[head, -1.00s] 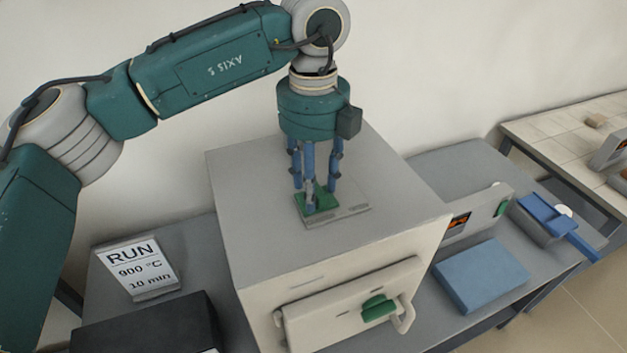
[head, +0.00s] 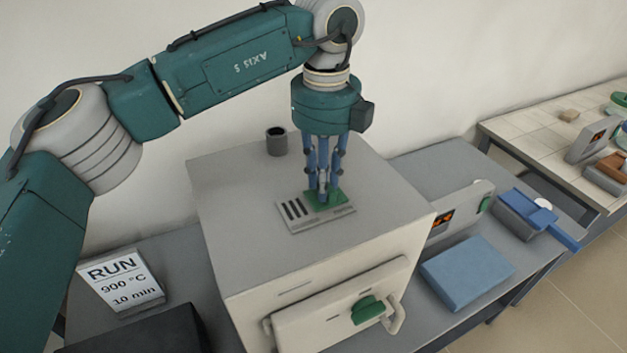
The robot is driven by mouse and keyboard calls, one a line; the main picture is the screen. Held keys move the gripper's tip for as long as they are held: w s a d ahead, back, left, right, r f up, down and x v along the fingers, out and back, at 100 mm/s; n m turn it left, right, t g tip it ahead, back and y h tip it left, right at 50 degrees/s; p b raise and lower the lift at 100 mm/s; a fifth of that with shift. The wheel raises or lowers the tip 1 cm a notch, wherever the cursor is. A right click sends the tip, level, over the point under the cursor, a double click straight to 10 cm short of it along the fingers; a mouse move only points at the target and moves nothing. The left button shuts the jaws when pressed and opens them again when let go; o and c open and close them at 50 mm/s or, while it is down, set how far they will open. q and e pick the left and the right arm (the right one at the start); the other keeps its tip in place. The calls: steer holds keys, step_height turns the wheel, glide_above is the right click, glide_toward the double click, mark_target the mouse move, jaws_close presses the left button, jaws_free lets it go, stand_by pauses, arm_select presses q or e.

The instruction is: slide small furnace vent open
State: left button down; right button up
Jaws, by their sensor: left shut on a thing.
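The small furnace (head: 240,230) is a pale grey box on the bench. On its top is a flat vent plate (head: 290,226) with several dark slots showing at its left end. The green vent slider (head: 338,199) sits at the right part of the plate. My left gripper (head: 325,195) points straight down with its blue fingers shut on the slider. The fingers hide part of the slider. My right gripper is not in view.
A dark round chimney (head: 276,142) stands at the back of the furnace top. The front door has a green knob (head: 368,309) and a handle. A RUN 900 °C 10 min sign (head: 122,283) is at left. A blue slab (head: 467,272) and a blue-handled tray (head: 535,215) are at right.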

arm_select(q)
steer(key=c, duration=1.5)
jaws_free()
steer(key=shift+d, duration=0.35)
step_height(320, 180, up, 12)
steer(key=shift+r, duration=0.1)
